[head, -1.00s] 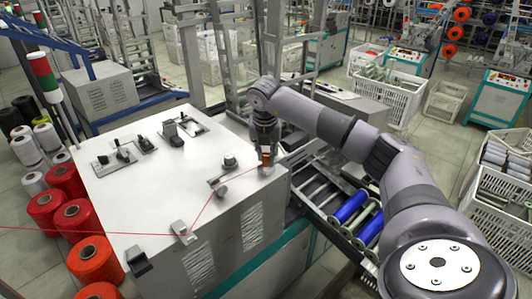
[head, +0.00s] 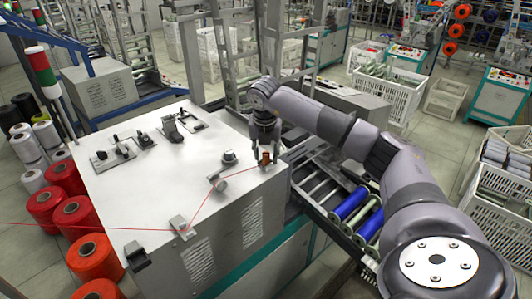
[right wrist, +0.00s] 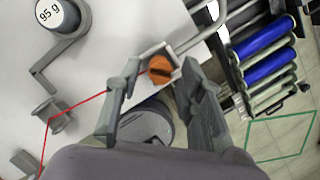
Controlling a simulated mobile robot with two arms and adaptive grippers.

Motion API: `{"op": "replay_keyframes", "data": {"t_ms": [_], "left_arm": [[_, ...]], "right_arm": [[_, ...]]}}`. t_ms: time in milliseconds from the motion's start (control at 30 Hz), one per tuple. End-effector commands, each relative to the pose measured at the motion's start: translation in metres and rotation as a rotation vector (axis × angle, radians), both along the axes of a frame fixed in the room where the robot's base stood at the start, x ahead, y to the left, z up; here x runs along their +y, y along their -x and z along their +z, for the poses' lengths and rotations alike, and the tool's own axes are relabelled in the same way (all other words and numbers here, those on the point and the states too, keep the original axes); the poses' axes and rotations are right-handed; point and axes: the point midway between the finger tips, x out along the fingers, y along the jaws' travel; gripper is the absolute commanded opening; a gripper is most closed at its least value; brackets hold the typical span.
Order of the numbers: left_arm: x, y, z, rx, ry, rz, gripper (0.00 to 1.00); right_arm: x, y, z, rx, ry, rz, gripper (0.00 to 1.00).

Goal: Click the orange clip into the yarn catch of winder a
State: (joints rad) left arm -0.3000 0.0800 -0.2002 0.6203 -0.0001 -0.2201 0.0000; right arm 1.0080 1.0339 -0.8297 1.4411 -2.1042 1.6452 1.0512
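The orange clip (head: 265,158) stands at the near right corner of the white-topped winder (head: 170,195). The right wrist view shows the clip (right wrist: 160,69) from above, at a small grey bracket that looks like the yarn catch; how firmly it sits there I cannot tell. The red yarn (right wrist: 88,104) runs from the clip over a grey guide roller (right wrist: 57,122). My right gripper (head: 265,148) points down over this corner. Its fingers (right wrist: 158,78) stand apart on either side of the clip, with gaps visible. My left gripper is not in view.
A dial marked 95 g (right wrist: 52,14) stands on the winder top near the clip. A metal yarn guide (head: 181,227) sits at the front edge. Blue rollers or bobbins (head: 350,203) lie right of the winder. Red yarn cones (head: 72,217) stand at left.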

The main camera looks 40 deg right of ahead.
Motion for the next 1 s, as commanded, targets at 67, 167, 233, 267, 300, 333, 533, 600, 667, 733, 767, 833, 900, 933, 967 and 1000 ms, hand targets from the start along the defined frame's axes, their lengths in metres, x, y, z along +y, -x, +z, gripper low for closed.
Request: {"op": "replay_keyframes", "data": {"t_ms": [67, 167, 233, 267, 300, 333, 533, 600, 667, 733, 767, 833, 900, 933, 967, 1000], "left_arm": [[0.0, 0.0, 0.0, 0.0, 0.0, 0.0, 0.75], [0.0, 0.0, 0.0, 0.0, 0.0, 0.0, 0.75], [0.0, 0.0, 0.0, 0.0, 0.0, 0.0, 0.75], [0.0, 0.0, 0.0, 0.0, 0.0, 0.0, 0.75], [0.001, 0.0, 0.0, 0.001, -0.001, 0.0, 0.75], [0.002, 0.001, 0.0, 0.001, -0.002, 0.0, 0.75], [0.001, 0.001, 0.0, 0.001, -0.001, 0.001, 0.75], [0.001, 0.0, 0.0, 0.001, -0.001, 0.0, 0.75], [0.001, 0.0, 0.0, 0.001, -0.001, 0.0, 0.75], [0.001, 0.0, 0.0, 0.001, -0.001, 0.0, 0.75], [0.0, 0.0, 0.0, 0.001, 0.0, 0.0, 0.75], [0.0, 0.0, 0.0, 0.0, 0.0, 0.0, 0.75], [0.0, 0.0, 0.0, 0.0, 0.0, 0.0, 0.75], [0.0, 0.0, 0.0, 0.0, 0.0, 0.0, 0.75], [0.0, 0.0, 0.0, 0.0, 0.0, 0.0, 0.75], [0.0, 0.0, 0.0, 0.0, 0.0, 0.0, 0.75]], "right_arm": [[0.0, 0.0, 0.0, 0.0, 0.0, 0.0, 0.42], [0.0, 0.0, 0.0, 0.0, 0.0, 0.0, 0.42], [0.0, 0.0, 0.0, 0.0, 0.0, 0.0, 0.42], [0.0, 0.0, 0.0, 0.0, 0.0, 0.0, 0.42], [0.0, 0.0, 0.0, 0.0, 0.0, 0.0, 0.42], [0.0, 0.0, 0.0, 0.0, 0.0, 0.0, 0.42], [0.003, 0.002, 0.018, -0.003, -0.001, 0.001, 0.42], [0.006, 0.004, 0.031, -0.005, 0.0, 0.001, 0.42], [0.008, 0.006, 0.044, -0.005, 0.0, 0.001, 0.42], [0.011, 0.009, 0.059, -0.006, 0.0, 0.001, 0.42], [0.012, 0.01, 0.066, -0.006, 0.0, 0.001, 0.42], [0.015, 0.013, 0.08, -0.006, -0.001, 0.001, 0.42], [0.017, 0.015, 0.091, -0.004, 0.0, 0.002, 0.42], [0.018, 0.016, 0.096, -0.003, -0.001, 0.001, 0.42], [0.019, 0.016, 0.1, -0.004, 0.0, 0.001, 0.42], [0.019, 0.018, 0.104, -0.002, -0.001, 0.0, 0.42]]}}
